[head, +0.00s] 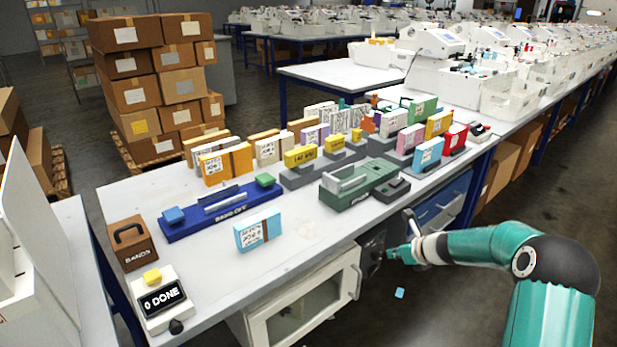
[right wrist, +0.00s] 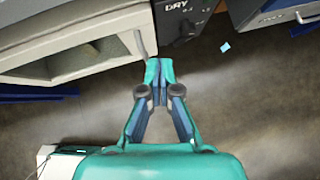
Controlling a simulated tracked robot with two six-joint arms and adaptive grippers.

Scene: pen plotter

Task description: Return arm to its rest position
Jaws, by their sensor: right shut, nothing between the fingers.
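My right arm (head: 480,246), teal with a dark joint, reaches in from the right in the head view. Its gripper (head: 392,254) is beyond the table's front edge, close to the dark panel of the white cabinet under the table. In the right wrist view the fingers of the right gripper (right wrist: 159,68) are together and empty. Their tips are near the cabinet's handle and the dark panel marked DRY (right wrist: 185,14); I cannot tell whether they touch. My left gripper is not in view.
The white cabinet (head: 348,262) with a window is below the work table (head: 200,290). Blue drawers (head: 440,208) are to its right. Card packs, a blue fixture (head: 220,207) and a green fixture (head: 345,204) stand on top. A small blue piece (head: 400,293) is below the gripper.

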